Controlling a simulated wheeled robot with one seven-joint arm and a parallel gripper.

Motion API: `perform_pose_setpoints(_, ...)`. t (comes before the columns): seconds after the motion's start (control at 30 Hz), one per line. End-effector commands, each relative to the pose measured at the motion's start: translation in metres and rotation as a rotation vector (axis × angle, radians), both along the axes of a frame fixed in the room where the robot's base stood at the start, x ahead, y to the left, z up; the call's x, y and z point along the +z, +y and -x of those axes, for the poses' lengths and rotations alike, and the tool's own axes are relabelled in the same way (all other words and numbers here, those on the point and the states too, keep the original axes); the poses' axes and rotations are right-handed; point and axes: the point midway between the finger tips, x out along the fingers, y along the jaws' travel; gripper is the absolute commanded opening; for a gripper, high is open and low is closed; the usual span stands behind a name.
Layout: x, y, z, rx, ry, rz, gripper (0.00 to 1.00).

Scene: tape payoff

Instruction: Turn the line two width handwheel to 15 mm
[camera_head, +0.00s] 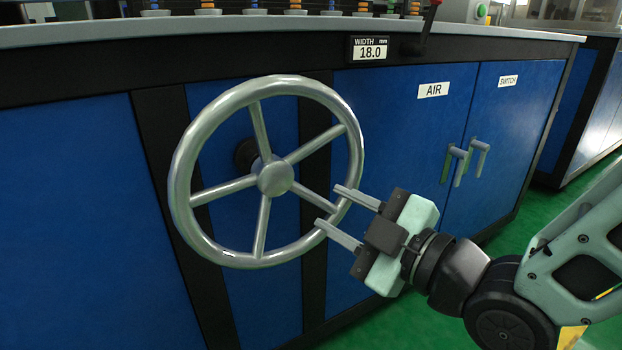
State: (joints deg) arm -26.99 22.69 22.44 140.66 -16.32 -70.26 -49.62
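The handwheel (276,177) is a large silver ring with several spokes and a round hub, on the front of a blue and black cabinet. The width display (369,49) above it to the right reads 18.0 mm. My gripper (326,206) is at the lower right of the wheel, its two fingers spread apart. The fingertips reach the lower right part of the rim, one above and one below a stretch of it. I cannot tell whether either finger touches the rim.
Blue cabinet doors labelled AIR (433,90) and SWITCH (508,81) have two grey handles (466,162) right of the wheel. A red-knobbed lever (428,28) stands near the display. Green floor (505,240) is open at the right.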

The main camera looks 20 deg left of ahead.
Motion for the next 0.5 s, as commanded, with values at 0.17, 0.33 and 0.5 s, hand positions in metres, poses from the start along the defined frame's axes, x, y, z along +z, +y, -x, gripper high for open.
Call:
perform_pose_setpoints(0.17, 0.000, 0.030, -0.014, 0.001, 0.002, -0.001, 0.36)
perform_pose_setpoints(0.33, 0.000, 0.047, -0.023, 0.001, 0.001, 0.000, 0.36)
perform_pose_setpoints(0.5, -0.001, 0.053, -0.026, 0.001, 0.001, 0.000, 0.36)
